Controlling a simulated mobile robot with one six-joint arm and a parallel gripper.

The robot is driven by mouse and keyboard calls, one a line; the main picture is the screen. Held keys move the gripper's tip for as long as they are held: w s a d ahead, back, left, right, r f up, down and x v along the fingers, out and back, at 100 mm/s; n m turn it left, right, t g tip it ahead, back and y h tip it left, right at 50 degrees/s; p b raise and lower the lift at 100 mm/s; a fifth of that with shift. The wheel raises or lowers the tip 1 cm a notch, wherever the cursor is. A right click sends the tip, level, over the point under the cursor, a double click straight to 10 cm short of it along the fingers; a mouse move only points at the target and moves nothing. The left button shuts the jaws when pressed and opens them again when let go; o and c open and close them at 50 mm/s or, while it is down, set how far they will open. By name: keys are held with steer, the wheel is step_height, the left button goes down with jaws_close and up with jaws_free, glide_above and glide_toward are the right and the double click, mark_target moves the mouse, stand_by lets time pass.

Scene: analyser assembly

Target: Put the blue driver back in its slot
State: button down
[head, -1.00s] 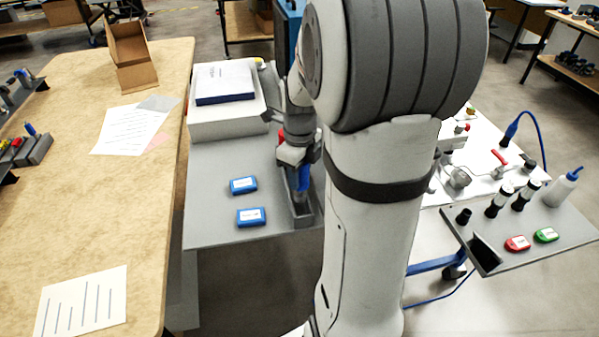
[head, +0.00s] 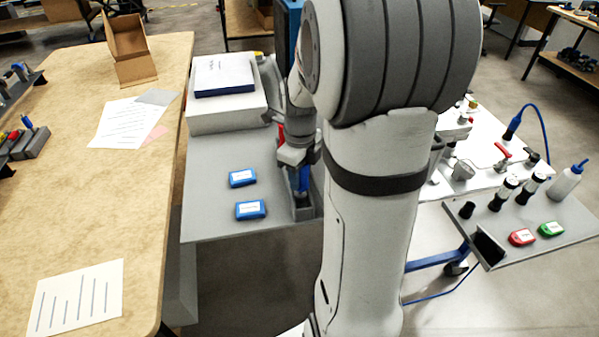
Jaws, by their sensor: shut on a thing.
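My gripper (head: 297,160) points down at the right side of the grey cart top, partly hidden by my arm. It is shut on the blue driver (head: 301,181), which hangs roughly upright below the jaws. The driver's lower end is over or inside a narrow grey open-topped holder (head: 303,213); I cannot tell how deep it sits. On the wooden table at far left, a dark rack (head: 33,144) holds small tools with coloured ends, one of them blue.
Two blue boxes (head: 250,210) lie on the grey cart top (head: 215,225), left of the holder. A white unit (head: 228,118) with a blue-edged binder (head: 224,77) stands behind. A side shelf (head: 565,225) at right carries bottles and red and green boxes.

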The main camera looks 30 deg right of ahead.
steer(key=shift+f+b, duration=0.95)
steer(key=shift+f, duration=0.5)
steer(key=c, duration=1)
jaws_free()
steer(key=shift+c, duration=0.2)
steer(key=o, duration=0.6)
step_height(320, 180, up, 8)
steer(key=shift+f+p, duration=0.15)
steer(key=shift+p, duration=0.2)
